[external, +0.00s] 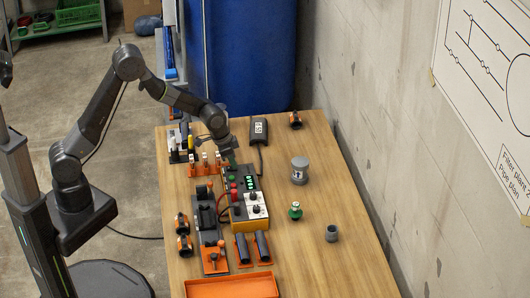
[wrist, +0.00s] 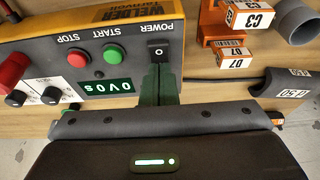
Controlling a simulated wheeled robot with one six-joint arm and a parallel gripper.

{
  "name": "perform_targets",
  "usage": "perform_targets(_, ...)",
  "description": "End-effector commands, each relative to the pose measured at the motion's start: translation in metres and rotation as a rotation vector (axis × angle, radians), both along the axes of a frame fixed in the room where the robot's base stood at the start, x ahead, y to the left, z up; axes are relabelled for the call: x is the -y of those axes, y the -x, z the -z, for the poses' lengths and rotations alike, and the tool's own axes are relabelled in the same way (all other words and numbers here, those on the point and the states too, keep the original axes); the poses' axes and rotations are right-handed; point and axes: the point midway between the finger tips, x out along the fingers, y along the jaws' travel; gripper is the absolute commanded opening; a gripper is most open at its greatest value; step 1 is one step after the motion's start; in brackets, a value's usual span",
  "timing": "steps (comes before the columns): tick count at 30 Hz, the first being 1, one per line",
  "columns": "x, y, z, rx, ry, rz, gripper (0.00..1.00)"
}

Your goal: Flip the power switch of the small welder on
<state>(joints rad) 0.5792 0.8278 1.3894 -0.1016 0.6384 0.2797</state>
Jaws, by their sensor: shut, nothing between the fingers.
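The small welder (external: 262,219) stands on the table, with an orange body and a grey panel with knobs and buttons. In the wrist view its panel is upside down, with the labels POWER, START and STOP. The power switch (wrist: 158,47) is a small black rocker with a white mark, under the POWER label. The green display (wrist: 107,87) shows characters. My gripper (wrist: 157,70) is shut and empty, its fingertips close to the switch; I cannot tell if they touch it. In the external view my gripper (external: 229,155) is over the welder's far end.
Orange holders with tags C3 and D7 (wrist: 232,55) stand beside the welder, near a grey pipe piece (wrist: 297,20). A black block (external: 259,131) lies beyond. A grey fitting (external: 299,170) and a green-topped part (external: 295,211) stand right. An orange tray (external: 232,287) is in front.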

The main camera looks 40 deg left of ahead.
Motion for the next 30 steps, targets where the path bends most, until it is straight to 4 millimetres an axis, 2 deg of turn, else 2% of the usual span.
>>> perform_targets(9, -0.012, 0.012, 0.004, -0.008, -0.007, 0.001, 0.00)
perform_targets(20, -0.012, 0.012, 0.000, -0.006, -0.005, 0.001, 0.00)
perform_targets(23, -0.012, 0.013, -0.009, -0.005, -0.004, 0.001, 0.00)
perform_targets(28, -0.015, 0.016, -0.043, -0.003, -0.004, 0.001, 0.00)
perform_targets(30, -0.018, 0.018, -0.050, -0.002, -0.002, 0.001, 0.00)
